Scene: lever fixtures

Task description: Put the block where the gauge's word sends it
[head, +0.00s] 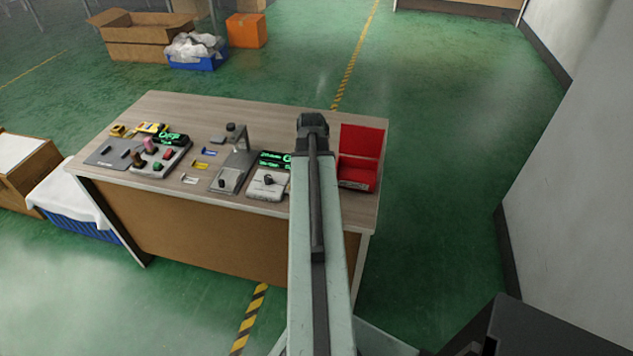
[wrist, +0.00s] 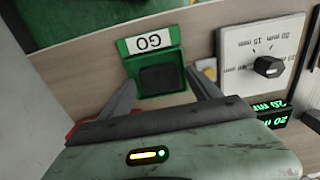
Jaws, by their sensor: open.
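In the wrist view my gripper (wrist: 160,78) is open, its fingers on either side of a green tray (wrist: 158,55) with a white GO label (wrist: 149,40). A dark square (wrist: 162,78) lies inside the tray; I cannot tell whether it is the block or a recess. No block shows clearly elsewhere. The gauge (wrist: 262,55), a white panel with a black knob and mm marks, is to the right. Its green display (wrist: 268,112) reads 20 mm; in the head view the display (head: 273,159) is partly hidden by my arm. A red tray (head: 360,158) stands right of my arm.
The wooden table (head: 220,112) carries a panel of coloured levers (head: 158,158), an OFF display (head: 170,138) and a grey post fixture (head: 233,160). Cartons and a blue crate (head: 195,62) stand on the floor behind. A wall is at the right.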

